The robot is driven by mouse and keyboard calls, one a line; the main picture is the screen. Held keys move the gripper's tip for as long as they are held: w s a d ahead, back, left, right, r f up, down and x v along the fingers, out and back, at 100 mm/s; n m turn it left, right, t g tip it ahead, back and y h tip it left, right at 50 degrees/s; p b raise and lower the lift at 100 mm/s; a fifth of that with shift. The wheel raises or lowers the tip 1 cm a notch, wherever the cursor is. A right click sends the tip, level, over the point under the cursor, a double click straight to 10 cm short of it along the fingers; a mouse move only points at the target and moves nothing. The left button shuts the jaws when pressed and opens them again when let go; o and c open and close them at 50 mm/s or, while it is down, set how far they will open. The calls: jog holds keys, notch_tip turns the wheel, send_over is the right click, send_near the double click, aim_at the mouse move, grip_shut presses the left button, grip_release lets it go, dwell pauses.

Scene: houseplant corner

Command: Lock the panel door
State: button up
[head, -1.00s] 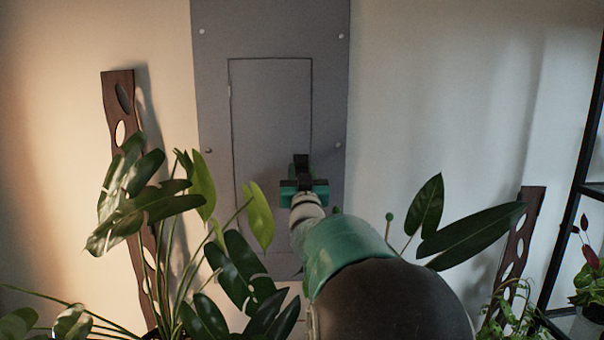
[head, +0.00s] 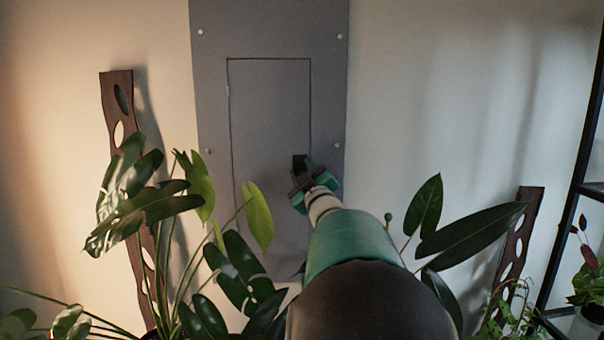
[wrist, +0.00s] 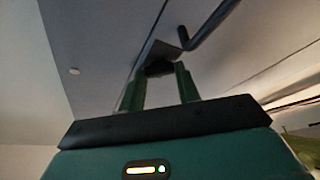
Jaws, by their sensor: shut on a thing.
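The grey panel (head: 215,90) is fixed flat on the wall, and its rectangular panel door (head: 270,110) sits flush in it, looking closed. My gripper (head: 308,173) is at the door's lower right edge, tilted. Its green fingers are shut on a small dark latch handle (head: 300,162). In the wrist view my gripper (wrist: 160,72) points up at the grey panel (wrist: 105,45). The fingers and their dark tips hide much of the latch, so its exact angle is hard to tell.
A leafy plant (head: 150,205) stands in front at left, overlapping the door's lower part. Broad leaves (head: 470,230) rise right of my arm. Dark wooden slats (head: 118,100) lean on the wall, and a black shelf frame (head: 575,190) is at far right.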

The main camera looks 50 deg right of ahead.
jog(key=n+y, duration=0.1)
jog(key=n, duration=0.2)
jog(key=n+y, duration=0.1)
jog(key=n, duration=0.2)
jog(key=shift+r+n+y, duration=0.15)
jog(key=shift+n+y, duration=0.25)
jog(key=shift+s+d+r+n+g+y, duration=0.1)
jog(key=shift+n+g+y, duration=0.3)
jog(key=shift+n, duration=0.7)
jog(key=shift+n+g+y, duration=0.3)
jog(key=shift+n+g, duration=0.1)
jog(key=shift+n, duration=0.7)
jog(key=o, duration=1)
jog(key=v, duration=1.3)
jog(key=shift+s+a, duration=0.25)
jog(key=shift+s, duration=0.1)
